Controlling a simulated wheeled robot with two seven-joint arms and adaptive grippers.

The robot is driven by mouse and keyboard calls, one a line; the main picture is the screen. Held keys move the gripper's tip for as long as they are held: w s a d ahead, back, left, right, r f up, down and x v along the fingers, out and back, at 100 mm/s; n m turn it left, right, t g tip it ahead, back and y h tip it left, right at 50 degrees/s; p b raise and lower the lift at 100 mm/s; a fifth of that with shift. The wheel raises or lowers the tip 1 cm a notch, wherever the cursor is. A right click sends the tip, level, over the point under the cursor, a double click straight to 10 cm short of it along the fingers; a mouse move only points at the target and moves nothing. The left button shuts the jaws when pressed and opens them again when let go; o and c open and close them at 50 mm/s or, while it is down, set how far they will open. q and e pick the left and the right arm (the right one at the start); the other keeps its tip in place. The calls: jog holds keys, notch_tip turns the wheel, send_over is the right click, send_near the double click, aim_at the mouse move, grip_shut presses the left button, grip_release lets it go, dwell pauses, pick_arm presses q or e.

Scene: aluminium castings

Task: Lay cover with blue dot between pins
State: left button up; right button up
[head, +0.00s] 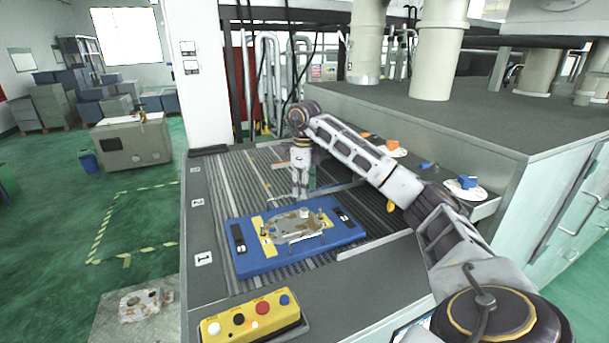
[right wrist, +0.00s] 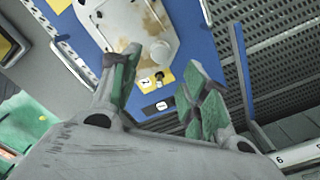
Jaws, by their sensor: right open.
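A pale metal casting with brown stains (head: 292,226) lies on the blue fixture plate (head: 254,264). It also shows at the top of the right wrist view (right wrist: 140,20). I cannot make out a blue dot on it. Small upright pins stand near its ends, one dark pin (right wrist: 159,77) beside it in the wrist view. My right gripper (head: 303,192) hangs above the far edge of the plate, beyond the casting. In the wrist view its green-padded fingers (right wrist: 160,88) are apart with nothing held between them. My left gripper is out of view.
A yellow button box (head: 250,320) sits at the bench's front edge. Another casting (head: 140,304) lies low at the left. White dishes with a blue piece (head: 467,183) and an orange piece (head: 392,145) stand on the right ledge. Grooved bench surface is clear left of the plate.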

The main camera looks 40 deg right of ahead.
jog(key=shift+r+p, duration=0.45)
jog(key=shift+r, duration=1.75)
jog(key=shift+s, duration=0.1)
dwell(0.4)
